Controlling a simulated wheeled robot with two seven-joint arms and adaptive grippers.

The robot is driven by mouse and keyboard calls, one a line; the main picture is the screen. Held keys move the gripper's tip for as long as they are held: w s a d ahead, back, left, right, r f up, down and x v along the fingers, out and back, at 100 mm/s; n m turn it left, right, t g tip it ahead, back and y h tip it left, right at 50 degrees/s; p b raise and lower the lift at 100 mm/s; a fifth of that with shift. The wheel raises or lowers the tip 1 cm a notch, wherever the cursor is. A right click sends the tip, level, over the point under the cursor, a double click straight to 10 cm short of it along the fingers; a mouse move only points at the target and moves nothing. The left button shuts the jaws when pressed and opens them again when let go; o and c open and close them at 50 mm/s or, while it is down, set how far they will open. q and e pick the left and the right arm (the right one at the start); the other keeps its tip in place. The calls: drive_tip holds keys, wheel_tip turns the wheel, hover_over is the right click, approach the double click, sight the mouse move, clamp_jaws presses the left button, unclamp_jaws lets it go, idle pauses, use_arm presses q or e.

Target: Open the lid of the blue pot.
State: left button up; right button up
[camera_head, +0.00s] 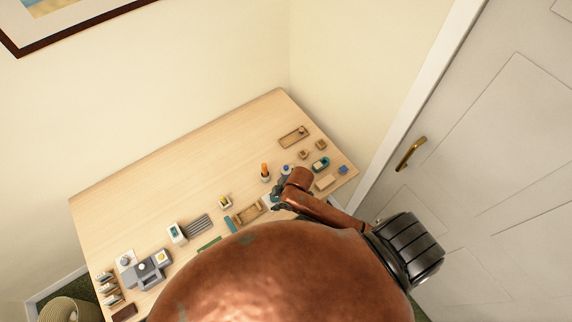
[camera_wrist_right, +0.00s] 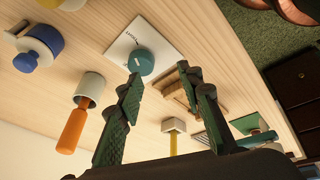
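The blue pot (camera_wrist_right: 42,44) is in the upper left of the wrist view, with a pale rim and a small blue knob on its lid (camera_wrist_right: 28,58). The lid appears to be on it. In the head view the pot (camera_head: 286,169) is small, just beyond my right arm. My right gripper (camera_wrist_right: 160,78) is open, its two dark green fingers apart with nothing between them. Its tips are over the table near a white plate (camera_wrist_right: 168,52) with a teal knob (camera_wrist_right: 140,62), to the right of the pot. My left gripper is not in view.
A grey cup (camera_wrist_right: 90,88) with an orange-handled thing (camera_wrist_right: 71,130) stands between the pot and my fingers. A wooden rack (camera_head: 247,214) and a wooden tray (camera_head: 293,137) are on the table (camera_head: 150,200). Its back left is clear. A white door (camera_head: 500,150) is at right.

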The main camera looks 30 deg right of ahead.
drive_tip(key=w+r+n, duration=0.1)
drive_tip(key=n, duration=0.1)
drive_tip(key=w+n, duration=0.1)
drive_tip(key=n, duration=0.1)
drive_tip(key=w+a+r+n+g+p, duration=0.1)
drive_tip(key=w+n, duration=0.1)
drive_tip(key=shift+w+r, duration=0.1)
drive_tip(key=shift+r, duration=0.25)
drive_tip(key=w+d+r+n, duration=0.1)
drive_tip(key=w+d+n, duration=0.1)
drive_tip(key=n, duration=0.1)
wheel_tip(320, 180, up, 5)
drive_tip(key=n+g+h+p, duration=0.1)
drive_tip(key=n+g+h, duration=0.15)
drive_tip(key=n, duration=0.25)
hover_over(286, 167)
drive_tip(key=shift+s+a+t, duration=0.25)
drive_tip(key=shift+a, duration=0.1)
drive_tip(key=shift+w+d+n, duration=0.15)
drive_tip(key=shift+d+n, duration=0.15)
drive_tip(key=shift+f, duration=0.3)
wheel_tip(286, 167, down, 7)
drive_tip(key=shift+r, duration=0.1)
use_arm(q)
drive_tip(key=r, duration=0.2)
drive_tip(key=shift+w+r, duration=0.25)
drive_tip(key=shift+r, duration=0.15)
use_arm(e)
clamp_jaws()
